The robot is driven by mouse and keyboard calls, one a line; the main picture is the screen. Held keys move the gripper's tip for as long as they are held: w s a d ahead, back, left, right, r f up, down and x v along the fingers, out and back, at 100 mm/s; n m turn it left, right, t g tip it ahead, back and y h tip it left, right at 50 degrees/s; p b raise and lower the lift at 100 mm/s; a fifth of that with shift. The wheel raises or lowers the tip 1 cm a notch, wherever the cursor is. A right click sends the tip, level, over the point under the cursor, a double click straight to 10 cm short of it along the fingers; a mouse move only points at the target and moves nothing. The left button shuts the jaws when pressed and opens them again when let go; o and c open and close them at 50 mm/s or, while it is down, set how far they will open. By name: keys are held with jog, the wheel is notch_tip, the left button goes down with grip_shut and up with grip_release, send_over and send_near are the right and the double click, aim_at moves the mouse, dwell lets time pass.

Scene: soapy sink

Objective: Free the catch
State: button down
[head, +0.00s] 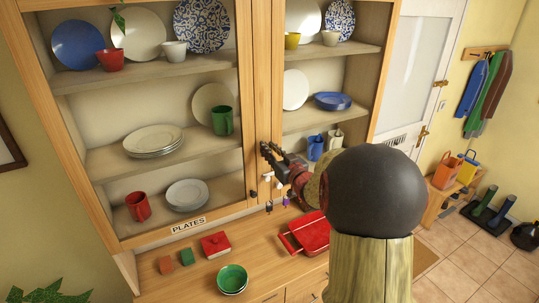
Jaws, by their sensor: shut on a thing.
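A wooden cabinet (248,110) with two glazed doors fills the left and middle of the head view. The left door carries a "PLATES" label (188,226) on its lower rail. My gripper (269,153) is at the middle uprights where the doors meet, its dark fingers against the wood. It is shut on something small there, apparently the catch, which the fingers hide. A small dark knob (253,193) sits lower on the left door's upright. Small pale fittings (268,182) show just below my gripper; what they are is hard to tell. Both doors look closed.
On the counter below stand green bowls (232,279), a red box (215,245), small orange (165,264) and green (187,257) blocks, and a red tray (308,233). Shelves hold plates, mugs and bowls. My arm hides part of the right door and counter.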

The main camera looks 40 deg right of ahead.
jog(key=c, duration=1.7)
grip_release()
jog(key=v, duration=1.2)
jog(key=shift+d+f, duration=0.1)
jog(key=shift+f, duration=0.05)
